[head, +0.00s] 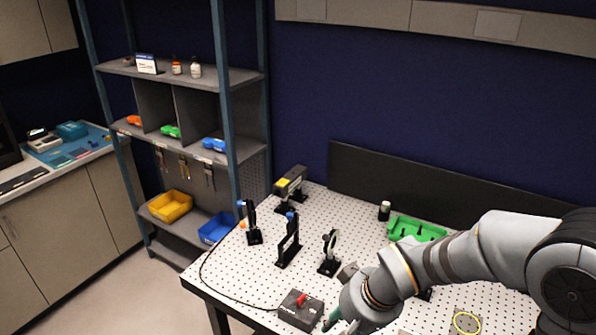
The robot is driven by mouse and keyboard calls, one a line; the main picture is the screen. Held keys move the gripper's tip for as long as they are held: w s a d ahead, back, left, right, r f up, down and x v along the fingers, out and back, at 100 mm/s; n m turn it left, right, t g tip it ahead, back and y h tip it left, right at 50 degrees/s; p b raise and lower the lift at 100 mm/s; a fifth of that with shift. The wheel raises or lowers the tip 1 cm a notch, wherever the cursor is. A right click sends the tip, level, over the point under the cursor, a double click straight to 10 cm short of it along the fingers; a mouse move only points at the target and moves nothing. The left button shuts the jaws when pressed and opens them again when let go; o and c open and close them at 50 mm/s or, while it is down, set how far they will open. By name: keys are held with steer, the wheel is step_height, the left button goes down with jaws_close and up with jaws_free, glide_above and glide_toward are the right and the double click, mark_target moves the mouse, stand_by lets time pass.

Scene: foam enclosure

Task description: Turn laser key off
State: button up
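A dark control box (301,312) sits at the front of the perforated table. A red key or knob (301,299) stands on its top; its exact turn angle is too small to tell. My arm reaches in from the right, and its wrist comes down just right of the box. My gripper (335,322) is at the bottom edge, close beside the box's right side. It is mostly hidden by the wrist and cut off by the frame, so its fingers and any contact with the key cannot be made out. A laser housing with a yellow label (289,182) stands at the table's back left.
Black optics mounts (288,242) stand behind the box, with a lens mount (329,254) nearer my wrist. A cable (207,283) loops along the table's left edge. A green tray (414,229) lies at the back. The surface left of the box is mostly clear.

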steer(key=w+a+f+n+b, duration=0.2)
steer(key=a+f+b, duration=0.1)
steer(key=a, duration=0.7)
steer(key=w+a+f+m+b, duration=0.1)
steer(key=w+a+f+b, duration=0.15)
steer(key=w+a, duration=0.75)
steer(key=w+d+m, duration=0.2)
steer(key=w+d, duration=0.2)
steer(key=w, duration=0.5)
steer(key=r+m+g+h, duration=0.1)
steer(key=m+g+h, duration=0.2)
steer(key=m, duration=0.5)
glide_above(302, 298)
step_height(302, 298, down, 10)
steer(key=shift+r+p, duration=0.1)
steer(key=shift+p, duration=0.75)
